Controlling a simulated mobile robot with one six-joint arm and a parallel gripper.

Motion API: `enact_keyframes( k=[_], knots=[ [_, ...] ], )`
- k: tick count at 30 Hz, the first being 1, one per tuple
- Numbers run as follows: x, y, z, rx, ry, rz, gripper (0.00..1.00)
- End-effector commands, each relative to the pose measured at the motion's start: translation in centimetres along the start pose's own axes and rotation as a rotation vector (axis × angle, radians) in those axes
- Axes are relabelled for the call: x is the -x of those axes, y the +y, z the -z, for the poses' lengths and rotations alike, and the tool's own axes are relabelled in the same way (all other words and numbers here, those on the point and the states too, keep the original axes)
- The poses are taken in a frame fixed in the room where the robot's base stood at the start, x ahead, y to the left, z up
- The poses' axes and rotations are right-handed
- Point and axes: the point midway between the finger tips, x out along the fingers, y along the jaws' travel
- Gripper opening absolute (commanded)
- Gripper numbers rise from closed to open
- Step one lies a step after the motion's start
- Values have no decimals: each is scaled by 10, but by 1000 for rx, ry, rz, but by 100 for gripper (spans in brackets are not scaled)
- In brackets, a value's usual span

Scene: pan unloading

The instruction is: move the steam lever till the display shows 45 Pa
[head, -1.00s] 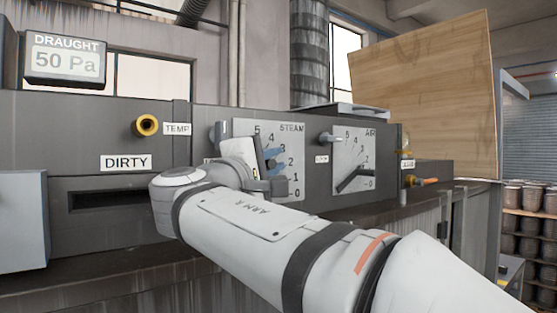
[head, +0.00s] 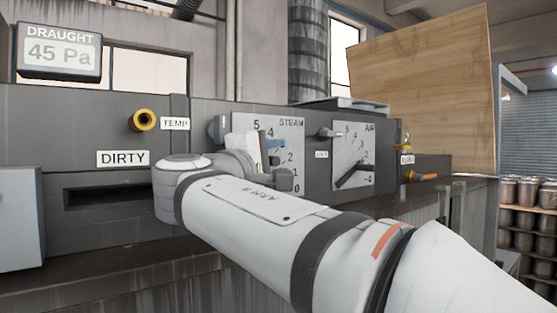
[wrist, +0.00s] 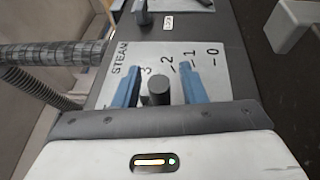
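The draught display (head: 59,52) at the upper left of the head view reads 45 Pa. The steam plate (head: 292,132), scaled 0 to 5, is partly covered by my arm. In the wrist view the lever's dark round knob (wrist: 158,91) stands between the blue fingers of my gripper (wrist: 160,88), near the marks 2 and 3. The gripper is open, with a gap visible on each side of the knob.
The air plate (head: 353,156) with its dark lever is to the right of the steam plate. A yellow-ringed TEMP port (head: 143,120) and a DIRTY label (head: 123,158) above a slot are at left. A wooden board (head: 425,90) stands behind at right.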

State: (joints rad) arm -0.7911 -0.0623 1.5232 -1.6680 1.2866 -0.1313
Motion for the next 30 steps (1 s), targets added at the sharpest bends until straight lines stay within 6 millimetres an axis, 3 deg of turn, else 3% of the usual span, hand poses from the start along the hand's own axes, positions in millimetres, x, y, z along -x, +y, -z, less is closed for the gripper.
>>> enact_keyframes(
  k=[5,18,30],
  knots=[
    [9,-1,0,-1,2,-1,38],
    [71,-2,1,-1,2,0,38],
    [77,0,1,0,0,1,35]
  ],
)
